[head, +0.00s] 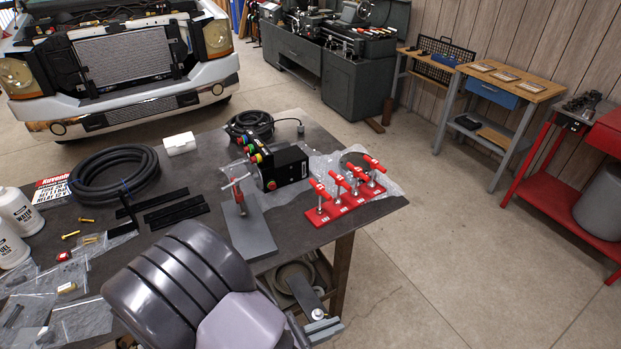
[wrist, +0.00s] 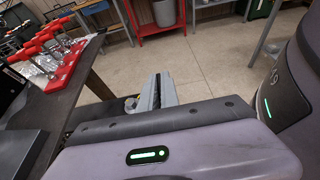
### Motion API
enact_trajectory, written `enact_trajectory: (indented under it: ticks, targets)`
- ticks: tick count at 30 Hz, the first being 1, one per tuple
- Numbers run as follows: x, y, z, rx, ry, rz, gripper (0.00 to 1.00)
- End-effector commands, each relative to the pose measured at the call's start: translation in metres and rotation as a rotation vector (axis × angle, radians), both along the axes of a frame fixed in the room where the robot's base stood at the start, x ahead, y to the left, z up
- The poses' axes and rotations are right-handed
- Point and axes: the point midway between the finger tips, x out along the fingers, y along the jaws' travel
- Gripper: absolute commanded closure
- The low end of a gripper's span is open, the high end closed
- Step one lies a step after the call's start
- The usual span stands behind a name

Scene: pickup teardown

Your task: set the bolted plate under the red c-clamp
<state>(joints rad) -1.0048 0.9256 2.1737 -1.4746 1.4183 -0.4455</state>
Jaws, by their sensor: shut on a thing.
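The red c-clamp (head: 239,202) stands on the table with a silver T-handle on top. It is at the far left part of a flat grey base plate (head: 258,238). My gripper (head: 323,328) is low, off the table's front edge and apart from the clamp. It is shut on a dark grey strip with a bright bolt head, which looks like the bolted plate (head: 303,291). In the wrist view my gripper (wrist: 157,92) points away over the floor. What it holds is mostly hidden there by the wrist.
The dark table (head: 375,217) carries a red rack of toggle clamps (head: 345,203), a black box with coloured buttons (head: 291,165), coiled hose (head: 112,172), black strips (head: 177,215) and white bottles (head: 15,212). Open floor lies to the right.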

Motion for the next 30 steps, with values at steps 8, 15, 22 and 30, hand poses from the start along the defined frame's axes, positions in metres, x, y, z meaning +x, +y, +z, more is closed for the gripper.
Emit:
enact_trajectory:
  ticks: [8, 15, 22, 30]
  targets:
    - [0.021, -0.008, -0.010, 0.010, 0.004, 0.017, 1.00]
    - [0.057, -0.027, -0.023, 0.022, 0.009, 0.049, 1.00]
    - [0.104, -0.063, -0.036, 0.021, 0.005, 0.101, 1.00]
    - [0.136, -0.097, -0.035, 0.002, -0.003, 0.149, 1.00]
